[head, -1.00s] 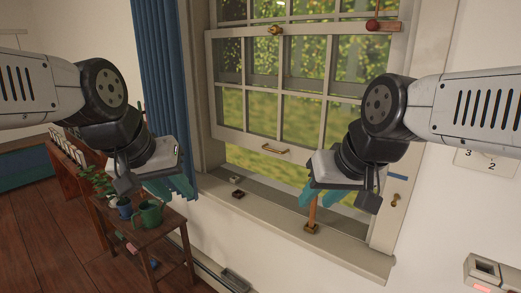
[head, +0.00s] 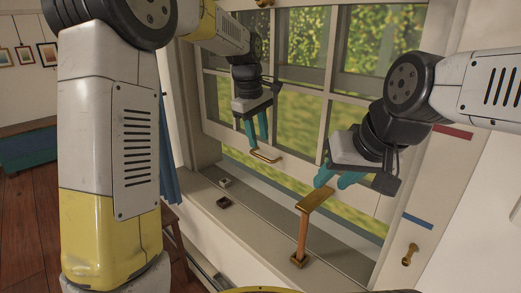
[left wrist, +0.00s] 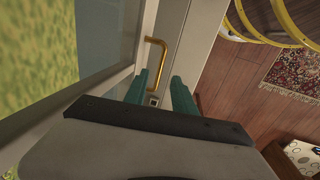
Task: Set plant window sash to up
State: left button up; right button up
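The window sash (head: 228,135) is partly raised, with an open gap between its bottom rail and the sill (head: 235,231). A brass handle (head: 266,156) is fixed on its bottom rail. My left gripper (head: 257,135) is open just above the handle. In the left wrist view the handle (left wrist: 157,65) shows beyond the two teal fingertips, and I see no grip on it.
A red mark (head: 453,131) and a blue mark (head: 418,221) are on the right jamb. A brass knob (head: 410,255) sits below them. Small dark and light blocks (head: 224,202) lie on the sill. A blue curtain (head: 168,150) hangs at left, partly behind my left arm.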

pick_arm(q)
jog(key=f, duration=0.5)
jog(key=shift+w+d+f, duration=0.15)
jog(key=shift+w+d, duration=0.2)
grip_shut()
dwell(1.1)
